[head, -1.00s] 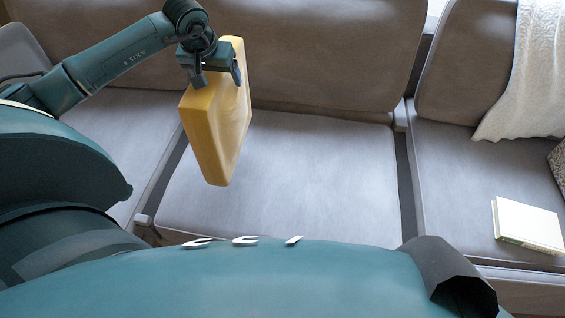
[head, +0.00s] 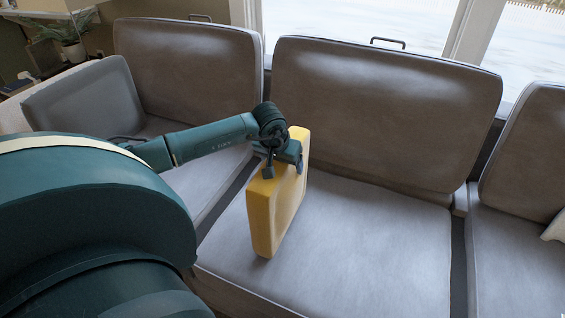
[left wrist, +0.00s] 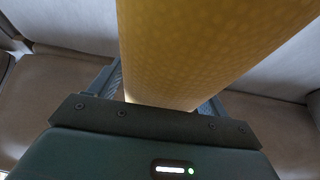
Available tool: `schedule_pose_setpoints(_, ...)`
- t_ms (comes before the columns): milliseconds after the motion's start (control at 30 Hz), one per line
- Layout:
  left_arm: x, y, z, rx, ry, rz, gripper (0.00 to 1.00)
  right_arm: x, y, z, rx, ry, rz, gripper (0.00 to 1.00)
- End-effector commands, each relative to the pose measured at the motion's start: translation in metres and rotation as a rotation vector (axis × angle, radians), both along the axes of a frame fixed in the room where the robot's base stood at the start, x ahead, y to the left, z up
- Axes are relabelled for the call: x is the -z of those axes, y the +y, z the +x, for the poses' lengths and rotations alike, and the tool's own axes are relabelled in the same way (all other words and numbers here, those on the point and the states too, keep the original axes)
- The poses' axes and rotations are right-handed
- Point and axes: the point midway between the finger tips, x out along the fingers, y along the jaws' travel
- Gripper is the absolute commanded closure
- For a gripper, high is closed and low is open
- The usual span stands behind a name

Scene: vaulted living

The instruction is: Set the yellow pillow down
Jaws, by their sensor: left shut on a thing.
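The yellow pillow (head: 275,212) is a thick square block, held upright on edge over the left part of the middle sofa seat (head: 350,245). My left gripper (head: 283,165) is shut on its top edge. In the left wrist view the pillow (left wrist: 205,45) fills the space between the fingers and hides much of the scene. The pillow's lower corner appears close to the seat cushion; I cannot tell whether it touches. My right gripper is not in view.
The grey-brown sofa has a middle backrest (head: 385,110) behind the pillow and a left backrest (head: 190,75). A grey cushion (head: 85,100) leans at the far left. The middle seat right of the pillow is clear. Windows (head: 370,25) and a plant (head: 65,32) are behind.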

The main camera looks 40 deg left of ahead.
Motion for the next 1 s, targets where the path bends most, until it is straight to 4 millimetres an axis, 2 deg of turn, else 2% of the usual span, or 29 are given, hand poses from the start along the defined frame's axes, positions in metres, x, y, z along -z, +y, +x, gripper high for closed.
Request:
schedule_pose_setpoints(167,0.002,0.000,0.001,0.000,-0.003,0.001,0.80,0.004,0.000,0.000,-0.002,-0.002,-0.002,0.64)
schedule_pose_setpoints(200,0.002,0.000,0.000,0.000,0.000,0.000,0.20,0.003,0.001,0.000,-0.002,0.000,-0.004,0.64)
schedule_pose_setpoints(400,0.002,0.000,0.000,0.000,0.001,0.000,0.03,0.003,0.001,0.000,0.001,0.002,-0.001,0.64)
schedule_pose_setpoints(433,0.002,0.000,0.000,0.000,0.001,0.000,0.01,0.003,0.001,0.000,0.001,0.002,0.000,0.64)
schedule_pose_setpoints(767,-0.004,0.000,-0.001,0.000,0.000,0.000,0.01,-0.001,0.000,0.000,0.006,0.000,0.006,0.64)
schedule_pose_setpoints(867,-0.017,-0.001,-0.005,0.002,-0.003,0.002,0.01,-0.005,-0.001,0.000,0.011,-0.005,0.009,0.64)
schedule_pose_setpoints(1000,-0.045,-0.004,-0.016,0.002,-0.003,0.004,0.01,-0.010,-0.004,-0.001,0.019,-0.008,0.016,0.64)
